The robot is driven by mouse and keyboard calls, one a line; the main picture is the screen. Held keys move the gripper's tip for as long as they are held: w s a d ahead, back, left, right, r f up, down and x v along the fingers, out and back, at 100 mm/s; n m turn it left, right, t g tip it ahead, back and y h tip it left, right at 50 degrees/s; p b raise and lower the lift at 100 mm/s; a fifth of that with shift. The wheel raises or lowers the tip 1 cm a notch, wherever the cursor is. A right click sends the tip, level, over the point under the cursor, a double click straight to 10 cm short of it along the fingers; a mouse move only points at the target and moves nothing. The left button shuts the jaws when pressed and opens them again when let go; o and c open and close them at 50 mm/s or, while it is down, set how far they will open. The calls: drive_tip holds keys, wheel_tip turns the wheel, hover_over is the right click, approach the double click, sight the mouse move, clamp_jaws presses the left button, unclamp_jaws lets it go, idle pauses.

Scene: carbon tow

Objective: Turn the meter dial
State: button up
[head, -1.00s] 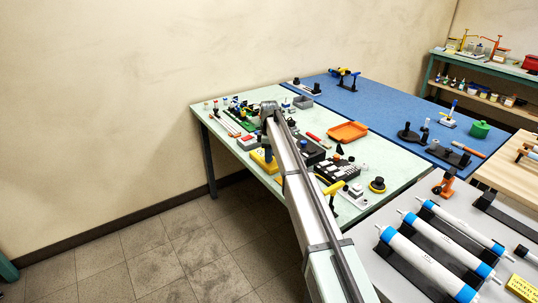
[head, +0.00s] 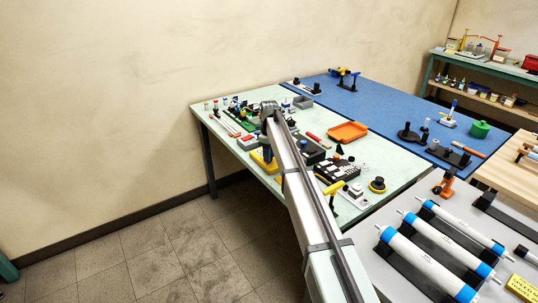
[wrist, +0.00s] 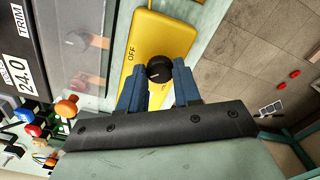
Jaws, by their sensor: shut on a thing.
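The yellow meter (wrist: 160,40) is in the upper middle of the wrist view, with the word OFF printed beside its dial. The black round meter dial (wrist: 159,70) has a light pointer mark and sits between the two blue fingers of my gripper (wrist: 159,80). My gripper is shut on the dial, one finger on each side. In the head view the yellow meter (head: 258,161) shows on the pale green bench, partly covered by my arm. The dial and fingertips are hard to make out there.
A grey unit (wrist: 75,45) with a clear cover and a 24.0 label stands left of the meter. Coloured knobs (wrist: 67,106) are at lower left. The bench edge and open floor (wrist: 255,60) lie right. An orange tray (head: 347,132) is further along the bench.

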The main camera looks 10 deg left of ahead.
drive_tip(key=m, duration=0.4)
drive_tip(key=shift+m, duration=2)
drive_tip(key=o, duration=1.1)
drive_tip(key=shift+c, duration=0.2)
wheel_tip(320, 180, up, 14)
drive_tip(key=shift+f, duration=0.15)
